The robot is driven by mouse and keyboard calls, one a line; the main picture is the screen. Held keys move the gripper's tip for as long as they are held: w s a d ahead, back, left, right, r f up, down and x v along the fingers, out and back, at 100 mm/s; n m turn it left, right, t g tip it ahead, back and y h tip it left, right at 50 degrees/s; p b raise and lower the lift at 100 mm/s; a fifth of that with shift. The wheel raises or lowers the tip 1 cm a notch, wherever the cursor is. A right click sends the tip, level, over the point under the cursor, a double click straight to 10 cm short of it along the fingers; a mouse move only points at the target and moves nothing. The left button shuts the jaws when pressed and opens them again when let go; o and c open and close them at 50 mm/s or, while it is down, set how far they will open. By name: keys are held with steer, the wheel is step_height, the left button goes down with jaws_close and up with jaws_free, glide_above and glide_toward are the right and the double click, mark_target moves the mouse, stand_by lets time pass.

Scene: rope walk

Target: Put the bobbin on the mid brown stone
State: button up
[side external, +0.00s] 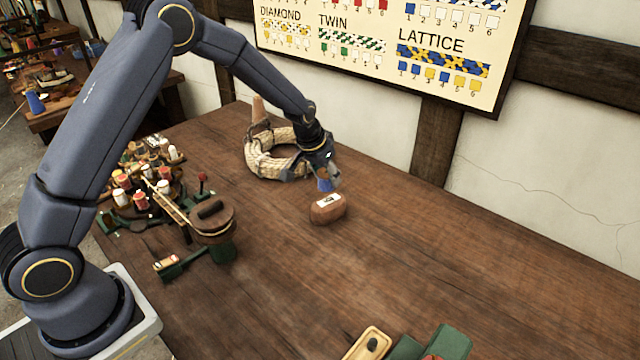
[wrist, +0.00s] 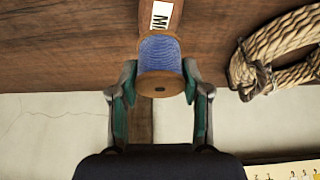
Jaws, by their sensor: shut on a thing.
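The bobbin (wrist: 160,58), wound with blue thread and with a wooden end, is held between the fingers of my gripper (wrist: 160,85) in the wrist view. In the side view the blue bobbin (side external: 325,185) hangs below my gripper (side external: 327,173), close above the brown stone (side external: 328,210). The stone is a rounded brown block with a white label on top. In the wrist view the stone (wrist: 176,14) shows just beyond the bobbin, partly hidden by it, and only the start of its label is readable. I cannot tell whether bobbin and stone touch.
A coil of rope (side external: 262,160) lies behind and left of the stone. A braiding stand with several bobbins (side external: 140,200) is at the left. A wooden tray (side external: 368,344) and green blocks (side external: 445,342) are at the front edge. The table right of the stone is clear.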

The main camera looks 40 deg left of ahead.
mark_target(329, 187)
steer(key=shift+w+f, duration=0.45)
steer(key=shift+f, duration=0.05)
steer(key=shift+w+f, duration=0.15)
steer(key=shift+f, duration=1.55)
steer(key=shift+f, duration=0.1)
steer(key=o, duration=1.1)
steer(key=shift+o, duration=0.2)
